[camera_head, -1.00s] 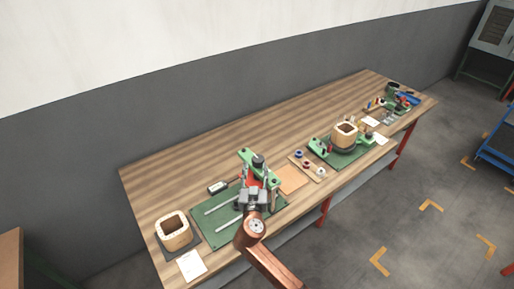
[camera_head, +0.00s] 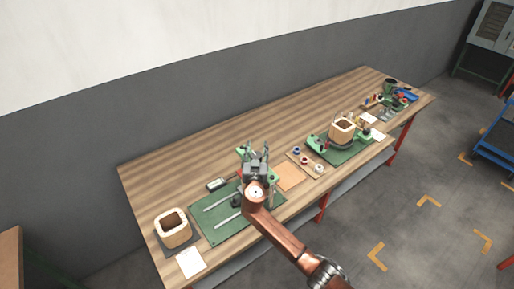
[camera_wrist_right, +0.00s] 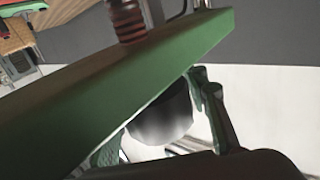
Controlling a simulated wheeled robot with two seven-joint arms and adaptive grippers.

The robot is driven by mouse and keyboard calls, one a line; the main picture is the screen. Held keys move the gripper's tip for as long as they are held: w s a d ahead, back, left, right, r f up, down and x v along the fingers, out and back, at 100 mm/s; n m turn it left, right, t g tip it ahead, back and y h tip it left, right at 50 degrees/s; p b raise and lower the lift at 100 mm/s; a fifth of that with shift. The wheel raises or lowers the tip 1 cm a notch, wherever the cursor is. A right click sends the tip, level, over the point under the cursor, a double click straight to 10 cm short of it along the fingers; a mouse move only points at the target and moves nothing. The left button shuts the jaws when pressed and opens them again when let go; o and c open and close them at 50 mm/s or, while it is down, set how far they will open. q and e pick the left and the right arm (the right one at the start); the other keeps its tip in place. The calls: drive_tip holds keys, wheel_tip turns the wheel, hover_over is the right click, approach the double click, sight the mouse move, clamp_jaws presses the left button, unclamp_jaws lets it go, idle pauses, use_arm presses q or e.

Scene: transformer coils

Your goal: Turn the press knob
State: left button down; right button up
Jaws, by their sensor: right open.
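The press (camera_head: 274,181) has a green frame and stands on a green base (camera_head: 208,227) with two light rails. My right gripper (camera_head: 257,152) is over the press top and hides most of it, including the knob, in the head view. In the right wrist view the green crossbeam (camera_wrist_right: 110,85) runs diagonally, with a reddish threaded screw (camera_wrist_right: 126,20) on its far side. The dark round press knob (camera_wrist_right: 163,126) sits between the open fingers of my right gripper (camera_wrist_right: 160,122). I cannot tell whether the fingers touch it. My left gripper is not in view.
A wooden coil form (camera_head: 172,243) stands on a dark mat at the left, with a paper (camera_head: 190,262) in front. A small meter (camera_head: 216,184) lies behind the base. A spool tray (camera_head: 305,165) and a second green station (camera_head: 350,155) are to the right. The back of the table is clear.

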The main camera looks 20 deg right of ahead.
drive_tip(key=c, duration=0.5)
drive_tip(key=shift+f, duration=0.1)
drive_tip(key=c, duration=0.6)
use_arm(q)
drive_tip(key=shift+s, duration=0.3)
use_arm(e)
clamp_jaws()
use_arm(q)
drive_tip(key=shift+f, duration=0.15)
use_arm(e)
drive_tip(key=shift+f, duration=0.1)
